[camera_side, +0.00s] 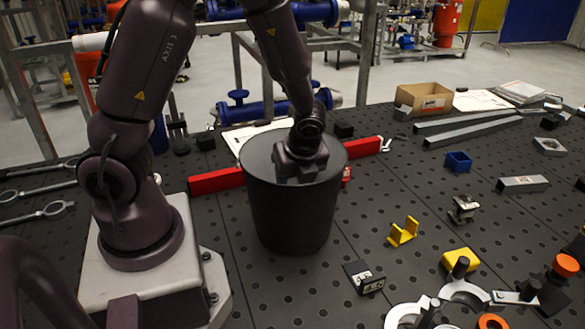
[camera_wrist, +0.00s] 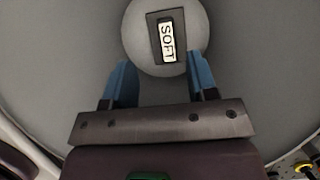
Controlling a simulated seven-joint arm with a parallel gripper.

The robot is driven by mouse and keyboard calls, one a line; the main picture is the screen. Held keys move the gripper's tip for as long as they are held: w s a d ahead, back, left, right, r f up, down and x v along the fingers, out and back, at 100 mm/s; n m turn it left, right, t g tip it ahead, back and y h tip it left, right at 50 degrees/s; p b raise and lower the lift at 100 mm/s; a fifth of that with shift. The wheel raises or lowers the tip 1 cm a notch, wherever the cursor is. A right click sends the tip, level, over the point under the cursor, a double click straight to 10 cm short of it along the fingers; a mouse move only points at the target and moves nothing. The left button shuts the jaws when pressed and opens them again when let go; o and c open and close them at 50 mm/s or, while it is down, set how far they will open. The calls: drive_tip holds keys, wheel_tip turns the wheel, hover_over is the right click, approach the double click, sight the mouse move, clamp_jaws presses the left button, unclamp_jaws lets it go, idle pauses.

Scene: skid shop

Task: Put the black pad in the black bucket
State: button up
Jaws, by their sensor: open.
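The black bucket (camera_side: 290,215) stands upright on the dark perforated table in the side view. In the wrist view its grey inner wall (camera_wrist: 240,50) surrounds the round, lighter bottom (camera_wrist: 140,45). The black pad (camera_wrist: 167,37), with a white label reading "SOFT", shows against that bottom, beyond my fingertips and clear of them. Whether it rests flat there I cannot tell. My gripper (camera_wrist: 162,68) is open, with its two blue fingers apart and nothing between them. It points down into the bucket; in the side view the fingers are hidden by the rim.
A red bar (camera_side: 216,181) lies behind the bucket. Right of it are a small black block with a pale label (camera_side: 364,277), a yellow bracket (camera_side: 403,232), a yellow block (camera_side: 460,259) and a blue bin (camera_side: 458,161). Metal bars and a cardboard box (camera_side: 424,99) lie farther back.

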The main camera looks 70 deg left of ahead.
drive_tip(key=s+d+r+n+t+h, duration=0.1)
drive_tip(key=s+d+r+n+t, duration=0.1)
drive_tip(key=r+n, duration=0.4)
drive_tip(key=s+d+r+n+t+h, duration=0.1)
drive_tip(key=s+d+r+n+h, duration=0.1)
drive_tip(key=s+d+r+n, duration=0.2)
drive_tip(key=s+d+r+n+t+h, duration=0.1)
drive_tip(key=s+d+r+n+t, duration=0.1)
drive_tip(key=r+n, duration=0.6)
wheel_tip(320, 180, up, 4)
drive_tip(key=shift+s+d+f+t, duration=0.2)
drive_tip(key=shift+s+d+t, duration=0.1)
drive_tip(key=shift+s+d, duration=0.5)
